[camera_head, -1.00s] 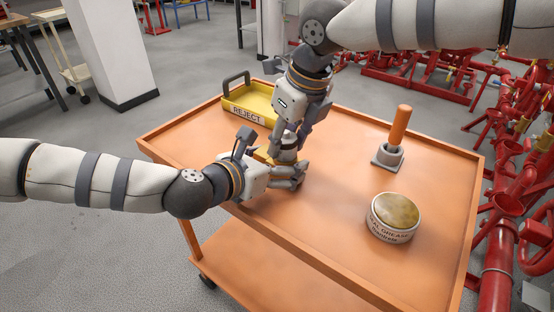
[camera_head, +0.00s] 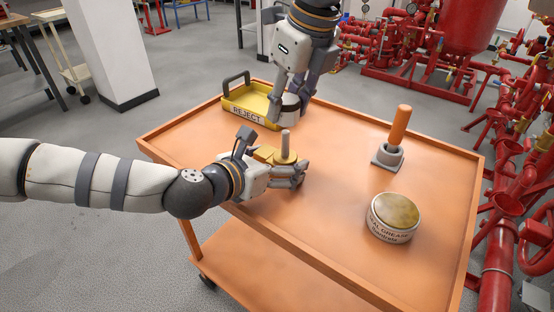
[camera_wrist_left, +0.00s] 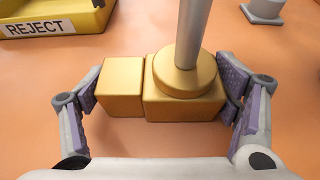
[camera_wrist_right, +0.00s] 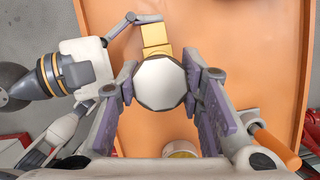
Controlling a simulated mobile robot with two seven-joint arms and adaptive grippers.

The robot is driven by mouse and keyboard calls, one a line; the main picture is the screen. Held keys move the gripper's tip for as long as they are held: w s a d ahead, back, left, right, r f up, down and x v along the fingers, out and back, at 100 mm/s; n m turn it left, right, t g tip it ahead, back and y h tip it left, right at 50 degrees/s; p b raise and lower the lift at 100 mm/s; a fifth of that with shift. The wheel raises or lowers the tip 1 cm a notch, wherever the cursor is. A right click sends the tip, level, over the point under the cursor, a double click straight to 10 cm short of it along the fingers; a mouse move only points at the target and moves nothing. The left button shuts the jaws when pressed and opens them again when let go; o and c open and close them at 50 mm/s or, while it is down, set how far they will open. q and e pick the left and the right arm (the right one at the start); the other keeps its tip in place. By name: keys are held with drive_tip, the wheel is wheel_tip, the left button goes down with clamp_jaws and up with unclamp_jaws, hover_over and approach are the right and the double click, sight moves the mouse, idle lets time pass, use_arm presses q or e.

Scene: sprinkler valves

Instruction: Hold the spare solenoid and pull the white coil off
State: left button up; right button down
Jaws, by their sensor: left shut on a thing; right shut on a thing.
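The spare solenoid's brass body (camera_head: 264,154) stands on the orange cart, its bare grey stem (camera_head: 284,143) pointing up. The left wrist view shows the brass blocks (camera_wrist_left: 185,106) and the stem (camera_wrist_left: 193,35) clearly. My left gripper (camera_head: 282,172) is shut on the brass body, one finger on each side. The white coil (camera_head: 291,105) is off the stem, up and behind it, apart from it. My right gripper (camera_head: 292,98) is shut on the coil from above.
A yellow REJECT tray (camera_head: 248,115) lies at the cart's back left, close to the coil. A grey holder (camera_head: 387,159) with an orange handle (camera_head: 399,124) and a grease tin (camera_head: 393,220) stand at the right. The cart top (camera_head: 325,235) is clear in front.

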drive_tip(key=shift+r, duration=1.8)
use_arm(q)
drive_tip(key=o, duration=1.2)
drive_tip(key=shift+o, duration=0.2)
